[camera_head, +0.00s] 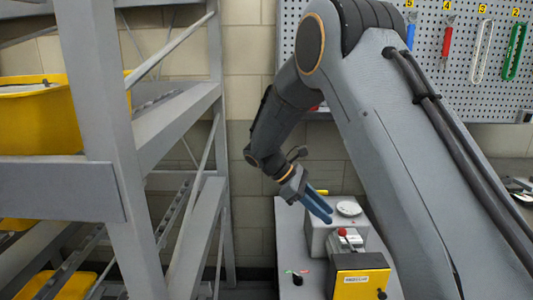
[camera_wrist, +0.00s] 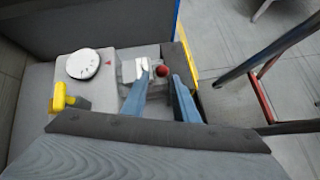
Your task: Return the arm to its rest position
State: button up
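My arm reaches down from the upper right in the head view. My gripper (camera_head: 320,208) has two blue fingers and hangs above and to the left of a small grey device with a round white dial (camera_head: 348,208) and a red knob (camera_head: 342,232). In the wrist view my gripper (camera_wrist: 160,78) shows its two fingers apart, with nothing held between them. The red knob (camera_wrist: 162,70) appears beyond the fingertips, and the white dial (camera_wrist: 83,63) lies to the left. The gap between fingers and device is hard to judge.
A grey metal rack (camera_head: 125,160) with yellow bins (camera_head: 40,115) stands close on the left. A yellow-fronted box (camera_head: 362,284) sits beside the device on the grey bench (camera_head: 290,255). A pegboard (camera_head: 465,70) with hanging tools is behind. A yellow handle (camera_wrist: 62,98) shows left of the fingers.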

jog(key=s+d+f+m+y+b, duration=0.1)
jog(key=s+f+m+y, duration=0.2)
jog(key=s+m, duration=0.4)
jog(key=s+d+f+m+t+y+b, duration=0.1)
jog(key=s+m+y, duration=0.5)
jog(key=s, duration=1.3)
notch_tip(320, 180, down, 2)
jog(key=shift+d+f+m+t+b, duration=0.25)
jog(key=shift+d+m+b, duration=0.2)
jog(key=shift+m+b, duration=0.25)
